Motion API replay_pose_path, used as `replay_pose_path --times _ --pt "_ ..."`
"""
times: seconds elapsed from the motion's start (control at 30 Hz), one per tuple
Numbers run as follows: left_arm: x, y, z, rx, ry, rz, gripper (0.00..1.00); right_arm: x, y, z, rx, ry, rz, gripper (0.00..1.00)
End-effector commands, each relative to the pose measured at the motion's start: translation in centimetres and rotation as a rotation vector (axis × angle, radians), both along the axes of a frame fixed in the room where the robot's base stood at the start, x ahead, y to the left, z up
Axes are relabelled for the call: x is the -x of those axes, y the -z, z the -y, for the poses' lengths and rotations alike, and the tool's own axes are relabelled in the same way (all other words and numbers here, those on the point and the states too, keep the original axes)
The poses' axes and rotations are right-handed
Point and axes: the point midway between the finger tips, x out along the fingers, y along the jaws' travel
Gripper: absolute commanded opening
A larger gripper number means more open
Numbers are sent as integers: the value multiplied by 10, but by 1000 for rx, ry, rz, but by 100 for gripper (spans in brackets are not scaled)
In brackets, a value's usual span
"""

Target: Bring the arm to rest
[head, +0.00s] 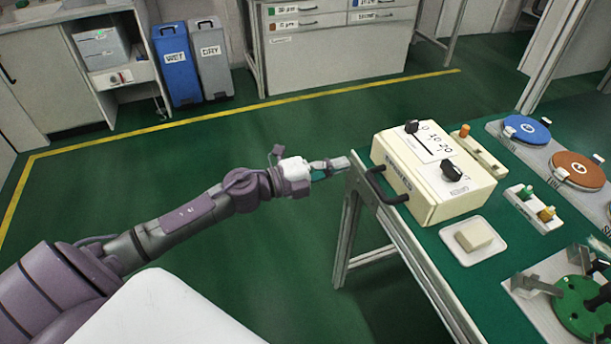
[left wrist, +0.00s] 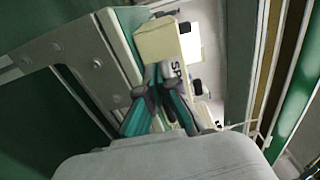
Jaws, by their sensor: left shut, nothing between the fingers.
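My left arm reaches in from the left in the head view, stretched out over the floor. Its gripper (head: 338,164) is shut and empty, close to the table's left edge near the cream box. In the left wrist view the gripper (left wrist: 158,72) shows with its dark and teal fingers together at the tips. The cream box (left wrist: 160,42) appears just beyond the fingertips there. I cannot tell how wide the gap to the box or table edge is. My right gripper is not in view.
The table (head: 407,246) carries the cream box (head: 429,200) with knobs and a dark handle (head: 384,188), a white dish (head: 467,259) with a pale block, and blue (head: 527,128) and brown (head: 577,168) discs. Bins (head: 176,65) stand at the back. Open green floor lies left of the table.

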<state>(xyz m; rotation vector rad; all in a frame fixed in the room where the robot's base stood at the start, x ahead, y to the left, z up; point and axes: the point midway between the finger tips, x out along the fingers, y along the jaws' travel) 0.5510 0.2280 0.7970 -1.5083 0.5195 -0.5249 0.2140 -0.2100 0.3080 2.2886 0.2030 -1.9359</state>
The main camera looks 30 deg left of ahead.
Motion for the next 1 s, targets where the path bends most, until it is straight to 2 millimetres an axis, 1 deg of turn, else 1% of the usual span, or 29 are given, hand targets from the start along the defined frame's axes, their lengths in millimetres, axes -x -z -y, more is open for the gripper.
replay_pose_path --times 0.03,0.1,0.2,0.33,0.5,0.63,0.73,0.77,0.87,0.97,1.0 --pt "8 3 -5 -1 1 -3 0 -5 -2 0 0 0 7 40" --pt "18 3 -13 -2 0 -5 0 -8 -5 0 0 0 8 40" --pt "31 3 -23 -2 1 -4 0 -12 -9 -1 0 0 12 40" --pt "43 2 -33 -1 1 -3 0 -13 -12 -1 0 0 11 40" --pt "50 0 -38 -1 1 -1 0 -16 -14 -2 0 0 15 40" --pt "50 0 -39 0 1 0 0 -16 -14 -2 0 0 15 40" --pt "47 8 -44 31 -35 -23 0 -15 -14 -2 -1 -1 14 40" --pt "45 14 -49 55 -65 -41 0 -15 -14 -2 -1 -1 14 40" --pt "37 53 -70 179 -222 -142 0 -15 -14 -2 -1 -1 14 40" --pt "38 117 -96 334 -439 -301 0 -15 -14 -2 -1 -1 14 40" --pt "43 147 -104 392 -528 -375 0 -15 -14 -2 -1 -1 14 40"
